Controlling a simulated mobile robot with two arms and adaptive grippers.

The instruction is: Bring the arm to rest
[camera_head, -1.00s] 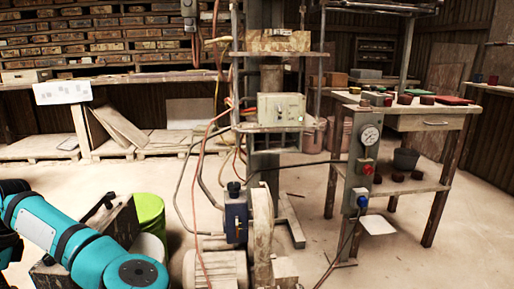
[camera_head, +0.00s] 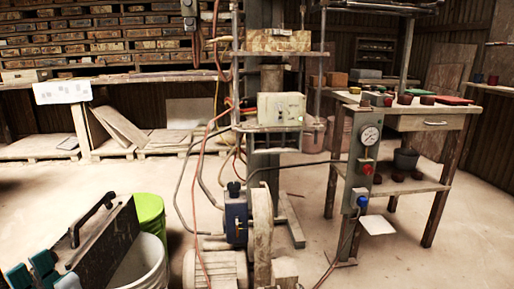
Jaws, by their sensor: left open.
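My left gripper (camera_head: 42,274) shows only in part at the bottom left edge of the head view, as teal pieces in front of a dark board with a handle (camera_head: 105,245). It is open, and I see nothing held in it. Whether it touches the board cannot be told from here. The rest of my left arm is out of the picture. My right gripper is not in view.
A white bucket (camera_head: 150,268) and a green bucket (camera_head: 149,210) stand behind the board. The press stand with its control box (camera_head: 281,109), motor and hanging cables fills the middle. A wooden workbench (camera_head: 440,113) stands right.

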